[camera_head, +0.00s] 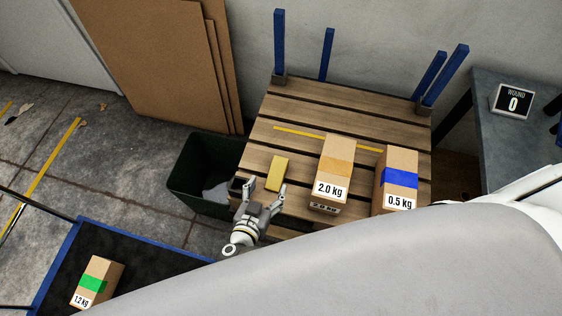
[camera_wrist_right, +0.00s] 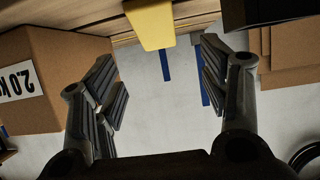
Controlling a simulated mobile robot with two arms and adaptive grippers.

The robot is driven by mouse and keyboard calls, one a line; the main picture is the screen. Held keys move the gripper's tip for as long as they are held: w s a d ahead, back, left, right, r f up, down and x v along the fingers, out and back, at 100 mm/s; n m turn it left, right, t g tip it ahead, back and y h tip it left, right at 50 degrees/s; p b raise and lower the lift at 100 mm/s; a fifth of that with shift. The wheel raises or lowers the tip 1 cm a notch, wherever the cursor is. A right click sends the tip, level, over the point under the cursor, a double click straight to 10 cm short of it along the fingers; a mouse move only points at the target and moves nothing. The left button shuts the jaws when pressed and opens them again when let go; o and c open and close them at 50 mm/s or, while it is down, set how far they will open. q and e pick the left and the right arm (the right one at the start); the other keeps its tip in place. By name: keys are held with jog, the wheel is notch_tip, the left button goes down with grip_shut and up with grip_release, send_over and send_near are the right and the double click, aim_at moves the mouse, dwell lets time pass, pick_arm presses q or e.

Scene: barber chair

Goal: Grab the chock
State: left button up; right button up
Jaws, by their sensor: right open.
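The chock (camera_head: 277,173) is a small yellow block lying on the wooden slats of the pallet, near its left front edge. My right gripper (camera_head: 265,188) is open and empty just in front of the chock, its fingers pointing toward it. In the right wrist view the yellow chock (camera_wrist_right: 152,24) shows at the top, beyond and between the open fingers (camera_wrist_right: 160,72), apart from both. My left gripper is not in view.
A 2.0 kg box (camera_head: 334,168) stands right of the chock, with a 0.5 kg box (camera_head: 397,172) beyond. A dark green bin (camera_head: 188,178) is left of the pallet (camera_head: 300,112). A 1.2 kg box (camera_head: 97,281) sits on a blue-edged dark platform (camera_head: 137,249).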

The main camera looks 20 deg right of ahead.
aim_at(278, 168)
jog(key=x, duration=0.3)
jog(key=shift+w+d, duration=0.25)
jog(key=shift+w, duration=0.05)
jog(key=shift+w+d+f, duration=0.2)
jog(key=shift+f, duration=0.05)
jog(key=x, duration=0.5)
jog(key=shift+r, duration=0.1)
jog(key=shift+w+d, duration=0.2)
jog(key=shift+w, duration=0.1)
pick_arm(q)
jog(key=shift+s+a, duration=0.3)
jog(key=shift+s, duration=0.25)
pick_arm(e)
jog(key=shift+s, duration=0.1)
jog(key=shift+c, duration=0.3)
jog(key=c, duration=0.5)
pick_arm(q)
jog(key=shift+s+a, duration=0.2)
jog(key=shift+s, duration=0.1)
pick_arm(e)
jog(key=c, duration=0.7)
jog(key=shift+o, duration=0.2)
